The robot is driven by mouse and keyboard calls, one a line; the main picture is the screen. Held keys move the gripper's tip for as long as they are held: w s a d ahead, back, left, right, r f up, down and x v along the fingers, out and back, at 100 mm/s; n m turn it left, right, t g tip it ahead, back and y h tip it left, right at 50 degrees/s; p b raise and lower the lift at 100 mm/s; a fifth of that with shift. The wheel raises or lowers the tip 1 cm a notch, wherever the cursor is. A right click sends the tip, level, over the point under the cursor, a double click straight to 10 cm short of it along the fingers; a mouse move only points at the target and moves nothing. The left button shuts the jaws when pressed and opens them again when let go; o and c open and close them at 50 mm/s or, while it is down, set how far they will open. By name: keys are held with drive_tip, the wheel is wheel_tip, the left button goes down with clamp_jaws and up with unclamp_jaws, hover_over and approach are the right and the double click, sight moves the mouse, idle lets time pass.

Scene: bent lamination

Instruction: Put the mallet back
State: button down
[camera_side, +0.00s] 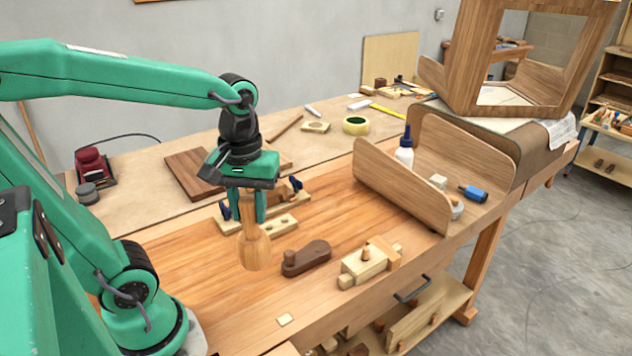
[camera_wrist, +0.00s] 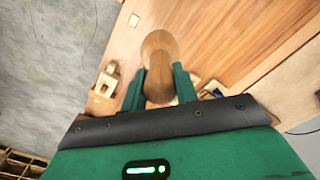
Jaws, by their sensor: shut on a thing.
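The wooden mallet (camera_side: 254,250) hangs below my gripper (camera_side: 249,205) in the side view, its rounded head down and its handle up between the jaws. My gripper is shut on the mallet's handle. The head overlaps the bench top (camera_side: 330,222) in the picture; I cannot tell whether it touches it. In the wrist view the mallet (camera_wrist: 160,50) stands between the two green fingers (camera_wrist: 158,88), its far end pointing away. No marked resting place for the mallet can be made out.
A bent plywood piece (camera_side: 400,190) holds a glue bottle (camera_side: 405,148).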

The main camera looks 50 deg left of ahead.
drive_tip(key=a+f, duration=0.7)
drive_tip(key=a, duration=0.4)
drive_tip(key=shift+w+a, duration=0.2)
drive_tip(key=shift+a, duration=0.15)
drive_tip(key=shift+f, duration=2.15)
drive_tip(key=c, duration=1.1)
unclamp_jaws()
